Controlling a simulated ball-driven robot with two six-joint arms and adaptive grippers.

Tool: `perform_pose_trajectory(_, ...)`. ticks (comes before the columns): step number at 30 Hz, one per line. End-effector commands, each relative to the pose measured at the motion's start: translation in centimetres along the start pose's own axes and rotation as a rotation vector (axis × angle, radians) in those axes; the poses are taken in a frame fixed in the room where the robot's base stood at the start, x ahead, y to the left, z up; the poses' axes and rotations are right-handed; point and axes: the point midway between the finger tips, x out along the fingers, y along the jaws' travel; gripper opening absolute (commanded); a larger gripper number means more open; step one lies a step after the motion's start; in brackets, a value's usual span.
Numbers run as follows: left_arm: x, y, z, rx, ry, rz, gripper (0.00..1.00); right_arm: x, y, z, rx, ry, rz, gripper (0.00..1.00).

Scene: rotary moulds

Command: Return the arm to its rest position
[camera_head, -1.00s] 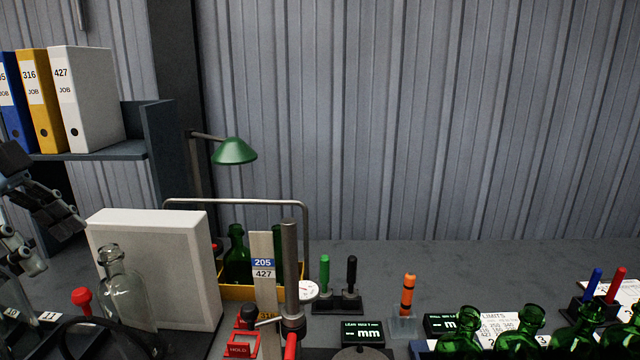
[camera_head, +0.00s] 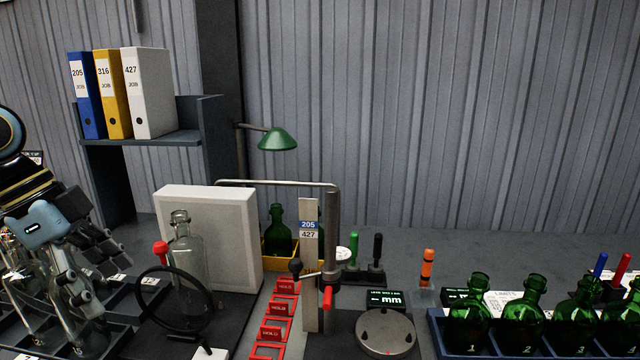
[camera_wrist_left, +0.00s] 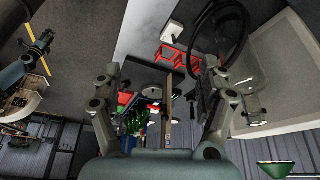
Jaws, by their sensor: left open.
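My left gripper (camera_head: 104,272) is at the left of the head view, above dark trays that hold clear glass bottles (camera_head: 30,320). Its two fingers are spread apart with nothing between them. In the left wrist view the open fingers (camera_wrist_left: 160,82) frame empty space, with the bench behind. The blue-grey wrist (camera_head: 48,225) of my left arm shows beside the fingers.
A clear bottle (camera_head: 187,262) stands before a white panel (camera_head: 245,235), with a black ring (camera_head: 150,318) in front. A gauge post (camera_head: 332,240), red HOLD frames (camera_head: 283,310) and a round plate (camera_head: 385,335) stand mid-bench. Green bottles (camera_head: 515,325) fill a blue tray (camera_head: 437,325) at right.

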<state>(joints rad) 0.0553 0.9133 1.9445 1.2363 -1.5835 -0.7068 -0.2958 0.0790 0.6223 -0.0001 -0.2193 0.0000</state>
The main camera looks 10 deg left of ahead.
Motion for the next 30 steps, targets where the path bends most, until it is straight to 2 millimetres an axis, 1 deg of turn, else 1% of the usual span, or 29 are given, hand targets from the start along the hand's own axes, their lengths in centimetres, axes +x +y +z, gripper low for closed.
perform_pose_trajectory(1,1.3,1.0,0.0,-0.017,-0.006,0.001,0.76,0.0,0.0,-0.2,0.000,0.002,0.000,0.40)
perform_pose_trajectory(5,4.8,3.6,0.1,-0.086,-0.033,-0.025,0.76,0.0,0.0,0.0,0.000,0.000,0.000,0.40)
perform_pose_trajectory(6,5.9,4.6,0.2,-0.114,-0.040,-0.038,0.76,0.0,0.0,0.2,0.000,-0.003,0.000,0.40)
perform_pose_trajectory(9,8.3,7.2,0.2,-0.196,-0.053,-0.076,0.76,0.0,0.0,0.6,-0.001,-0.009,0.000,0.40)
perform_pose_trajectory(12,10.1,9.8,0.2,-0.295,-0.061,-0.125,0.76,0.0,0.0,0.7,-0.001,-0.010,0.000,0.40)
perform_pose_trajectory(15,11.1,12.2,0.4,-0.407,-0.066,-0.182,0.76,0.0,0.1,0.7,-0.001,-0.010,0.001,0.40)
perform_pose_trajectory(20,11.4,15.4,0.9,-0.592,-0.071,-0.276,0.76,0.0,0.1,0.6,-0.001,-0.009,0.001,0.40)
perform_pose_trajectory(23,11.0,17.0,1.4,-0.707,-0.076,-0.336,0.76,0.0,0.1,0.6,-0.001,-0.009,0.001,0.40)
perform_pose_trajectory(28,9.7,19.4,2.8,-0.899,-0.089,-0.438,0.76,0.0,0.1,0.6,-0.001,-0.008,0.001,0.40)
perform_pose_trajectory(29,10.3,19.2,3.1,-0.911,-0.094,-0.446,0.76,0.2,0.1,0.6,-0.001,-0.008,0.001,0.40)
perform_pose_trajectory(30,11.8,18.7,3.7,-0.905,-0.099,-0.443,0.76,0.7,0.0,0.5,-0.001,-0.006,0.001,0.40)
